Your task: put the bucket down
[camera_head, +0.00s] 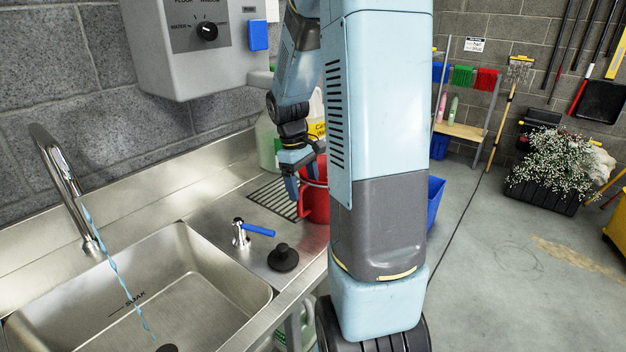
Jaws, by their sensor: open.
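A red bucket (318,204) stands at the drainboard's right edge, beside a dark slatted grate (272,197). Most of it is hidden behind my arm, so I cannot tell whether its base rests fully on the steel. My gripper (302,190) is at the bucket's upper left side, with its fingers pointing down. Its jaws are open. A finger is close to the bucket's rim and handle; I cannot tell whether they touch.
A steel sink (215,262) with a running faucet (66,180) is at left. A blue-handled valve (258,230) and black stopper (283,257) sit in front of the bucket. Jugs (267,143) stand behind. A grey dispenser box (190,70) hangs above.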

